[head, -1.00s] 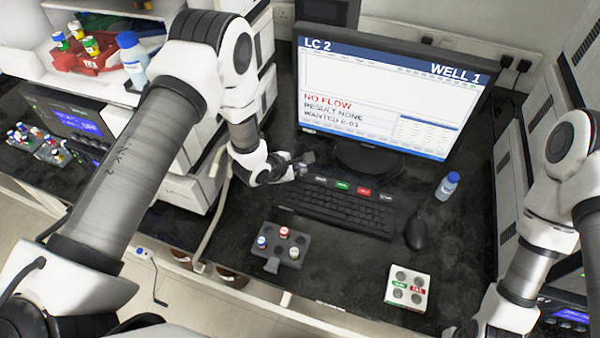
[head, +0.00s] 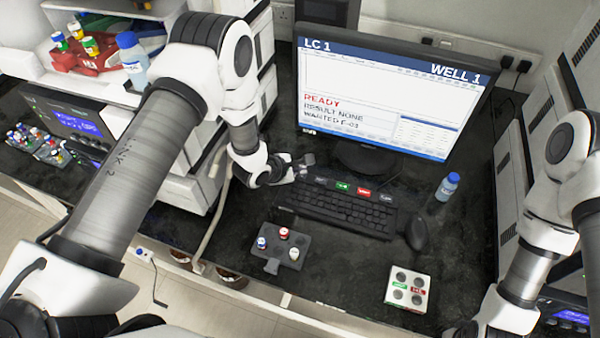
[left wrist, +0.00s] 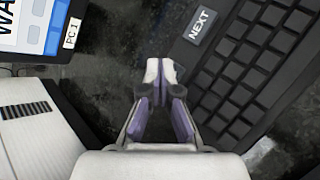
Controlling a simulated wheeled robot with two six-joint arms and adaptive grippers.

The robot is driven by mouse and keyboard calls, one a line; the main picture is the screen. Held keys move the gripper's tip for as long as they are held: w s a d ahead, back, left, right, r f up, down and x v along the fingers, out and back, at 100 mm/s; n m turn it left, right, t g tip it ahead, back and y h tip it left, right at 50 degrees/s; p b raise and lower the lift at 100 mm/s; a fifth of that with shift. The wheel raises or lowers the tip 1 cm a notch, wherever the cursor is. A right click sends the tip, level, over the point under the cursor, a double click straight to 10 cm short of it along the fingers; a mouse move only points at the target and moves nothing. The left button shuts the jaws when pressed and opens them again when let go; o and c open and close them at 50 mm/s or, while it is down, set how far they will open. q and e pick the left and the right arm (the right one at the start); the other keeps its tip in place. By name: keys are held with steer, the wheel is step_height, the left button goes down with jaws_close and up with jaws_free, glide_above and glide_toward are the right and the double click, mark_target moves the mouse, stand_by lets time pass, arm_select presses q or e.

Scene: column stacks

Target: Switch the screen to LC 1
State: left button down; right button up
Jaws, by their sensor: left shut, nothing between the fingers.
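The screen (head: 385,90) stands at the back of the bench and reads LC 1, WELL 1, READY, RESULT NONE in the head view. The keyboard (head: 345,207) lies in front of it, with a row of labelled keys along its back edge. My left gripper (head: 305,160) is shut and empty near the keyboard's back left corner. In the left wrist view, its closed fingers (left wrist: 160,72) are beside the NEXT key (left wrist: 200,24), apart from it in the picture. A corner of the screen (left wrist: 42,25) shows at upper left there. My right gripper is out of view.
A mouse (head: 416,234) and a blue-capped bottle (head: 447,186) stand right of the keyboard. A dark vial rack (head: 290,262) and a white holder with red and green labels (head: 407,290) are in front. White instrument stacks flank the bench.

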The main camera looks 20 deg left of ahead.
arm_select(q)
steer(key=shift+r+p, duration=0.4)
steer(key=shift+r, duration=0.3)
step_height(320, 180, up, 5)
steer(key=p, duration=0.4)
steer(key=shift+f, duration=0.1)
stand_by(1.5)
